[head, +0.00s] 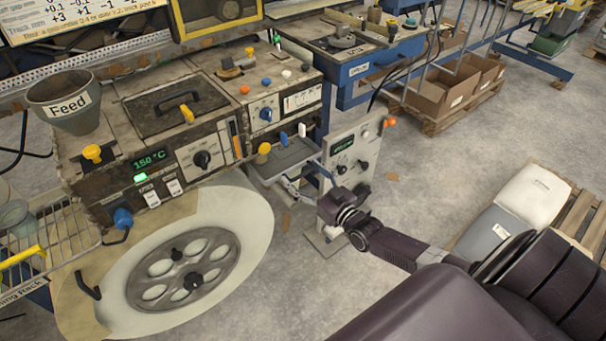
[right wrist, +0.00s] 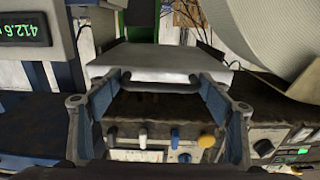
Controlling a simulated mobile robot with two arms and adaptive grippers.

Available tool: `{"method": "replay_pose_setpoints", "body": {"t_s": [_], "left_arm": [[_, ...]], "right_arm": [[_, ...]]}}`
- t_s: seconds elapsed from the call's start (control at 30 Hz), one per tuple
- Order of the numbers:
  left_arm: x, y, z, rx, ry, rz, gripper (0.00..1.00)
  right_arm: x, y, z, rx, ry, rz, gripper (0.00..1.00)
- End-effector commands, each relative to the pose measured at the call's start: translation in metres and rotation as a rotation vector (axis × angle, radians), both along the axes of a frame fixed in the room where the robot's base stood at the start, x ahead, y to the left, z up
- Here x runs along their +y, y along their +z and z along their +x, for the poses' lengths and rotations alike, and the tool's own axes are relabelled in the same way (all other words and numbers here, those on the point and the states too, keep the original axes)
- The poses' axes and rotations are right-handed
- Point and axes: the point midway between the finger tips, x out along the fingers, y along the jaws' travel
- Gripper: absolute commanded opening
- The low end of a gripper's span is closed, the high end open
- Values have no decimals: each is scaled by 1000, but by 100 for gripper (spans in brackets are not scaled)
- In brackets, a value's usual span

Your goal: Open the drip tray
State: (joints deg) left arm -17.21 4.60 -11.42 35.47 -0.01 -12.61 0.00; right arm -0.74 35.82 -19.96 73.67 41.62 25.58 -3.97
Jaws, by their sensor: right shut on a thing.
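The drip tray (head: 283,158) is a shallow grey tray at the front right of the worn machine, under its control panel. In the right wrist view the tray (right wrist: 165,58) shows as a pale grey box with a dark bar handle (right wrist: 160,86) on its front. My right gripper (head: 306,184) is at the tray's front. In the right wrist view its two blue-grey fingers (right wrist: 158,88) stand at the two ends of the handle, shut on it. The gripper partly hides the handle in the head view. My left gripper is not in view.
A control box (head: 352,153) with dials stands close to the right of my right gripper. A large pale roll (head: 190,270) is at the machine's front left. The floor between is mostly open.

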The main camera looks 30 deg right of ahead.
Motion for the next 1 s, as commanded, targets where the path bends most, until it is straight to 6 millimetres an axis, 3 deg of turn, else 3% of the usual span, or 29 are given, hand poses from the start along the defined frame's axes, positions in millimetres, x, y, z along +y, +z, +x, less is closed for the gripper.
{"method": "replay_pose_setpoints", "body": {"t_s": [0.27, 0.8, 1.0], "left_arm": [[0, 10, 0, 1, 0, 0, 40], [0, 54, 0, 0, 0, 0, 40], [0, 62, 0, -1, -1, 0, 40]], "right_arm": [[-3, 2, -16, 3, -2, 1, 29], [-12, 3, -132, 4, -3, 0, 29], [-15, 2, -163, 1, -3, -1, 29]]}}
